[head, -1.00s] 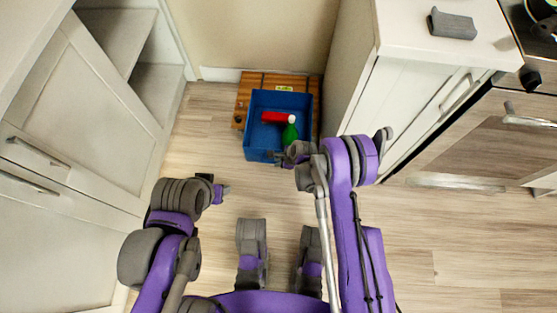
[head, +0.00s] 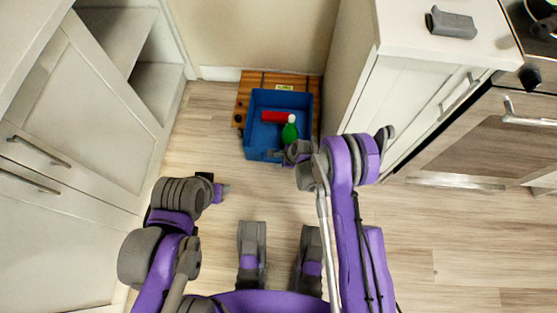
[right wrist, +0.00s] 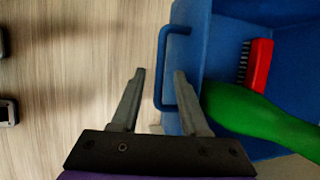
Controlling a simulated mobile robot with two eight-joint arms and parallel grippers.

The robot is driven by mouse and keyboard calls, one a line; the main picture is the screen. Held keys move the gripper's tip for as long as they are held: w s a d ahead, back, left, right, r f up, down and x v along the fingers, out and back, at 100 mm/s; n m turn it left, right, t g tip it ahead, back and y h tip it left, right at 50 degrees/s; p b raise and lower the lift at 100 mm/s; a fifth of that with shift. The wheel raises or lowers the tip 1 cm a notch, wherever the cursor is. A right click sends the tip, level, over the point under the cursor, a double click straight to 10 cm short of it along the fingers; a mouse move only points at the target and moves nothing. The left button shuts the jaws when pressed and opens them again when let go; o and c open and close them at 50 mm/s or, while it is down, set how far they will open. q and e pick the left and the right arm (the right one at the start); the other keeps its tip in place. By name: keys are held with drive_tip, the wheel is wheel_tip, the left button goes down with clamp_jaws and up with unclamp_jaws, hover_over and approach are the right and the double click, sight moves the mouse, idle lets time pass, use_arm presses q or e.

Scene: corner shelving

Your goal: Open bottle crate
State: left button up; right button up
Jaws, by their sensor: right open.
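A blue open-topped crate (head: 249,128) sits on the floor near the back wall. A red brush (head: 276,117) and a green bottle (head: 290,131) with a white cap lie in it. My right gripper (head: 276,155) is at the crate's near side. In the right wrist view, my right gripper (right wrist: 158,74) is open, with the bar of the blue handle (right wrist: 158,75) between its fingers in the picture; I cannot tell whether they touch. The crate (right wrist: 201,40) and green bottle (right wrist: 245,112) show there too. My left gripper (head: 225,189) hangs apart to the left; its jaw opening is unclear.
A slatted wooden piece (head: 242,98) with a label stands behind and around the blue crate. White cabinets (head: 70,110) are at left, and a white cabinet (head: 400,95) and an oven (head: 500,140) at right. The wood floor (head: 205,140) left of the crate is clear.

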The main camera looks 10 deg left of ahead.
drive_tip(key=p+v, duration=0.2)
drive_tip(key=v, duration=0.8)
drive_tip(key=shift+r, duration=0.2)
